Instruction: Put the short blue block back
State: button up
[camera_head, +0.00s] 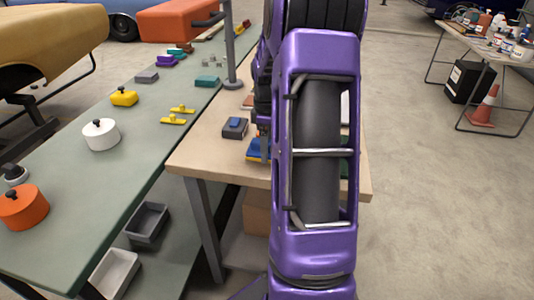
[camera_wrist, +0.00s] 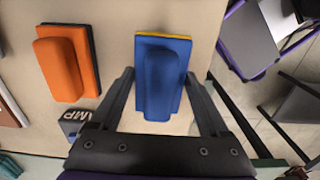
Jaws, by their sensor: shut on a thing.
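The blue block (camera_wrist: 158,85) shows in the wrist view as a raised, rounded body on a wider blue base with a thin yellow-orange edge. My gripper (camera_wrist: 160,82) has a finger on each side of it and is shut on it. The head view shows part of a blue and yellow thing (camera_head: 254,153) near the wooden table's edge, beside my arm, which hides the rest. Whether the block rests on the tabletop or is just above it is hard to tell.
An orange block (camera_wrist: 66,64) of similar shape lies left of it in the wrist view, near a grey-blue labelled box (camera_wrist: 74,123). A dark block with a blue top (camera_head: 235,128) sits on the wooden table (camera_head: 204,150). The long green table (camera_head: 62,215) holds several pots and blocks.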

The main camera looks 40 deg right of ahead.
jog(key=shift+f, duration=0.9)
jog(key=shift+f, duration=0.1)
jog(key=o, duration=1.5)
jog(key=shift+c, duration=0.2)
notch_tip(320, 180, up, 12)
jog(key=shift+r+p, duration=0.1)
jog(key=shift+p, duration=0.9)
